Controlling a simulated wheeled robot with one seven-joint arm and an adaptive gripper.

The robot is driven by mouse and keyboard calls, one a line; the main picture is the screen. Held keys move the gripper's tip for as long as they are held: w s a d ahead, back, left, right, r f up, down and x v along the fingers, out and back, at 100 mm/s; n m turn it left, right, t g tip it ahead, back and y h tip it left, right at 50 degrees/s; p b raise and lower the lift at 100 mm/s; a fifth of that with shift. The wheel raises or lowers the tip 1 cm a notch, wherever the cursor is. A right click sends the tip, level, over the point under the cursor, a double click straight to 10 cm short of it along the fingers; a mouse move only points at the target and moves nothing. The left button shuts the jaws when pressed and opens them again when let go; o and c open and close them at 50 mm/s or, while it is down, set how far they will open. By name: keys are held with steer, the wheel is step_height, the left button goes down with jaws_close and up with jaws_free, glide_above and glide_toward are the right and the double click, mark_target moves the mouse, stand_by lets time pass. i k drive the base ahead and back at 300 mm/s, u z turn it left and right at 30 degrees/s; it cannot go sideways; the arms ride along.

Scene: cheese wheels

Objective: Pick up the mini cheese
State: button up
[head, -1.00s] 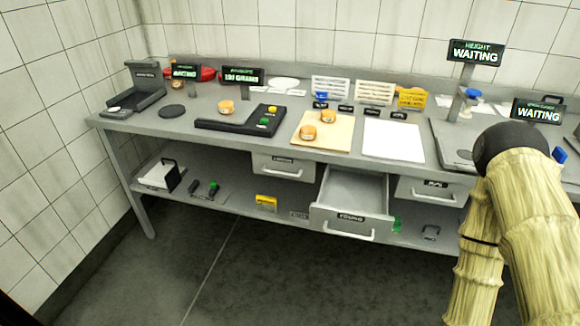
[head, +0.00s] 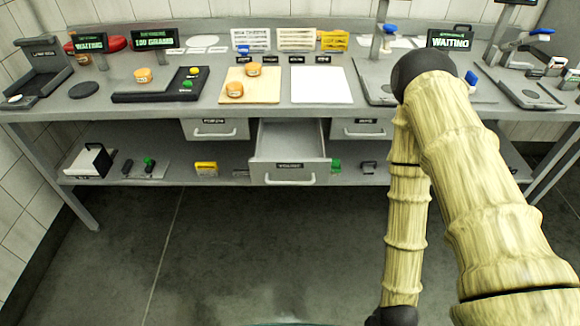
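Several small orange cheese wheels stand on the grey workbench (head: 200,118). Another cheese (head: 235,89) sits on the front left of the wooden board (head: 264,95), and a third cheese (head: 252,69) sits at the board's back edge. I cannot tell which one is the mini cheese of the task. My arm fills the right of the head view, bent at a dark joint over the bench; my gripper is out of view.
A drawer (head: 289,145) stands pulled open below the bench, between two shut drawers. A white sheet (head: 320,85) lies right of the board. Signs on the bench read "WAITING" (head: 89,43) and "100 GRAMS" (head: 154,39). The floor in front is clear.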

mark_target(143, 76)
steer(key=u, duration=0.45)
steer(key=k, duration=0.6)
steer(key=u, duration=0.8)
steer(key=i, duration=1.55)
steer(key=z, duration=0.65)
